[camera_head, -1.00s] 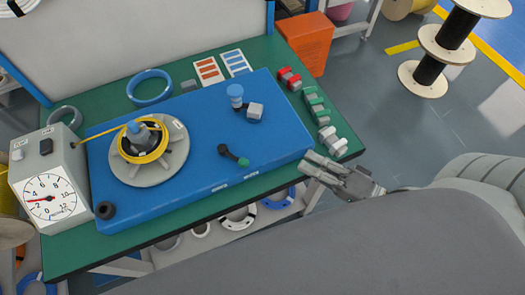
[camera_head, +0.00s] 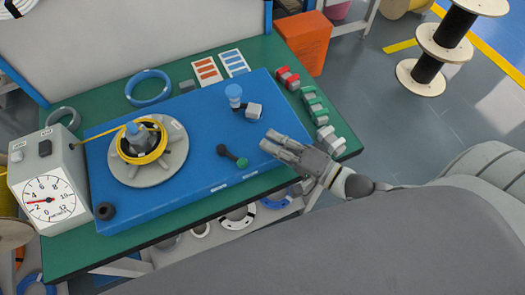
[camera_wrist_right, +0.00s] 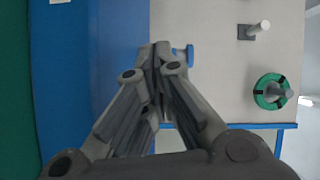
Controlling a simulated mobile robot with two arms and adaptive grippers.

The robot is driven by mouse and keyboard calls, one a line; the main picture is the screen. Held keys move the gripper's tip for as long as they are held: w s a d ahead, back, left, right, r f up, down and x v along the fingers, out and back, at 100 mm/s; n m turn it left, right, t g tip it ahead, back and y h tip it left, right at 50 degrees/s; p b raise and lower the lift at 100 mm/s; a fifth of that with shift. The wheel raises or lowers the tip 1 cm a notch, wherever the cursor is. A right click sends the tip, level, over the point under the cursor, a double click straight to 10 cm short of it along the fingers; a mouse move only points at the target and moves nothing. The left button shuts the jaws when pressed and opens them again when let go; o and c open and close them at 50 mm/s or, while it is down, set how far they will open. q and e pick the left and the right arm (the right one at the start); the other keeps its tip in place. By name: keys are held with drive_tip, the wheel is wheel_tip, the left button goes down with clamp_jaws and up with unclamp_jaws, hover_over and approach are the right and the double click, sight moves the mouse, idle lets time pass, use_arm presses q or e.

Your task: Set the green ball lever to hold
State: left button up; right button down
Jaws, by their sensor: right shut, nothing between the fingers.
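The green ball lever (camera_head: 241,162) sits on the blue machine top (camera_head: 200,190), right of the round grey turntable. Its dark arm runs from a black pivot at upper left to the green ball at lower right. Two small white labels lie along the front edge below it; I cannot read them. My right gripper (camera_head: 268,142) is to the right of the ball, apart from it, over the right part of the blue top. It is shut and empty. In the right wrist view the gripper (camera_wrist_right: 160,48) shows its fingers together; the lever is not visible there. My left gripper is not in view.
The turntable (camera_head: 170,172) holds a yellow cable coil. Red, green and grey clamps (camera_head: 313,102) line the table's right edge. A dial gauge (camera_head: 47,201) stands at the left.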

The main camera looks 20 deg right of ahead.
sight(262, 163)
drive_tip(key=shift+s+a+f, duration=0.15)
drive_tip(key=shift+s+a, duration=0.1)
drive_tip(key=shift+a, duration=0.35)
drive_tip(key=shift+s+a+f, duration=0.1)
drive_tip(key=shift+s+a, duration=0.15)
drive_tip(key=shift+a, duration=0.3)
drive_tip(key=shift+s+a+f, duration=0.15)
drive_tip(key=shift+s+a, duration=0.1)
drive_tip(key=shift+a, duration=0.35)
drive_tip(key=shift+p, duration=0.45)
drive_tip(key=shift+s+a+m+h+p, duration=0.2)
drive_tip(key=shift+s+m+h+p, duration=0.1)
drive_tip(key=shift+h, duration=0.2)
